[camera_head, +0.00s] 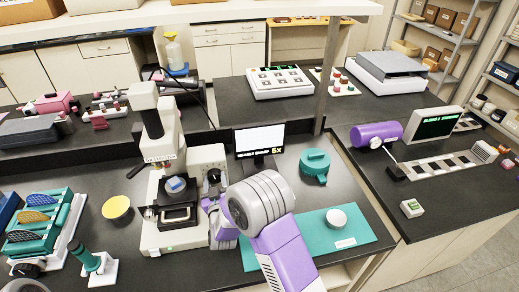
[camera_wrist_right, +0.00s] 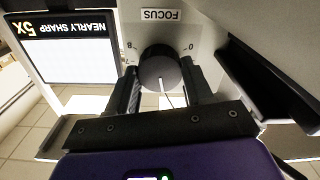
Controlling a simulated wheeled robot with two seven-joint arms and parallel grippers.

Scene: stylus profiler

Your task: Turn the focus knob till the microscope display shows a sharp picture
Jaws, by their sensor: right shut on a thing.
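The focus knob (camera_wrist_right: 158,70), a dark round knob with a white pointer line, sits under a FOCUS label on a pale panel in the right wrist view. My right gripper (camera_wrist_right: 160,88) has one finger on each side of it and is shut on it. In the head view my right gripper (camera_head: 214,208) is at the pale unit beside the white microscope (camera_head: 164,150), partly hidden by my arm. The microscope display (camera_head: 259,138) reads NEARLY SHARP 5X; it also shows upside down in the right wrist view (camera_wrist_right: 70,60). My left gripper is out of view.
A teal mat (camera_head: 345,240) with a white round piece (camera_head: 337,219) lies right of my arm. A yellow disc (camera_head: 116,207) and a teal rack (camera_head: 45,235) are at left. A shelf post (camera_head: 328,75) rises behind.

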